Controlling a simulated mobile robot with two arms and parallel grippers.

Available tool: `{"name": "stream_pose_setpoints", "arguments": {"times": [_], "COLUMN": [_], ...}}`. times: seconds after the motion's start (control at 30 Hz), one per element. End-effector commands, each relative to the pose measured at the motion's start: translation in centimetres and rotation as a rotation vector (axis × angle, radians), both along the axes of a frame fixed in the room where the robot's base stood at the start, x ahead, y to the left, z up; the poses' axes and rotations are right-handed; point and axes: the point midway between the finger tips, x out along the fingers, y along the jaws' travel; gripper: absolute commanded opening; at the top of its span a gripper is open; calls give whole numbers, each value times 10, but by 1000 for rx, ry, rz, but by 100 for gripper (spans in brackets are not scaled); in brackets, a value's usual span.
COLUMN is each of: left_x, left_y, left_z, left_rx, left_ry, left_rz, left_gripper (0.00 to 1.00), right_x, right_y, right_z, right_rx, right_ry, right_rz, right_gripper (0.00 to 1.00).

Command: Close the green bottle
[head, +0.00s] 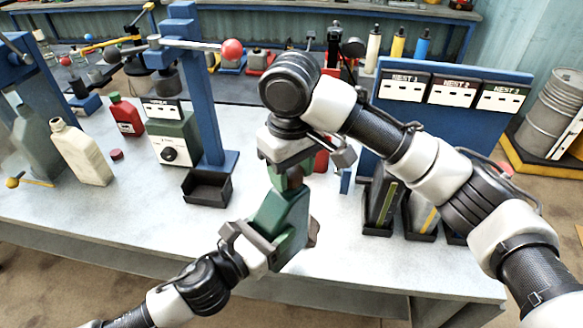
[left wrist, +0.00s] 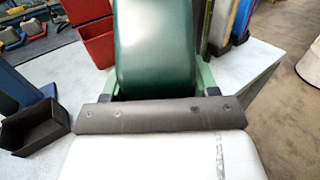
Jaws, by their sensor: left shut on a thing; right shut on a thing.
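The green bottle (head: 287,218) is held tilted above the front of the table, and its green body also fills the middle of the left wrist view (left wrist: 153,45). My left gripper (head: 262,240) is shut on the bottle's body from the lower left. My right gripper (head: 295,165) points down over the bottle's top from above. It is shut on a small piece at the mouth, which looks like the cap; the fingers mostly hide it, so I cannot tell how it sits on the neck.
A black open tray (head: 207,188) and a blue post (head: 205,100) stand to the left. A cream bottle (head: 82,152), a red bottle (head: 126,116) and a loose red cap (head: 116,154) are further left. The blue nest rack (head: 450,118) stands at right. The table's front left is clear.

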Motion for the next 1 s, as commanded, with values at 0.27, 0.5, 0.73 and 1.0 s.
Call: {"name": "stream_pose_setpoints", "arguments": {"times": [0.27,0.5,0.73,1.0], "left_x": [-2,-1,-1,-1], "left_y": [-3,-2,-2,-1], "left_z": [4,4,4,4], "left_rx": [-3,-3,-4,-4], "left_ry": [-10,-9,-9,-9], "left_rz": [-12,-8,-6,-6], "left_gripper": [0,0,0,0], "right_x": [1,1,1,1], "right_y": [1,0,0,0], "right_z": [1,1,20,45], "right_rx": [4,2,0,1], "right_ry": [-4,-2,-6,-4], "right_rz": [7,9,8,9], "right_gripper": [65,72,72,72]}}
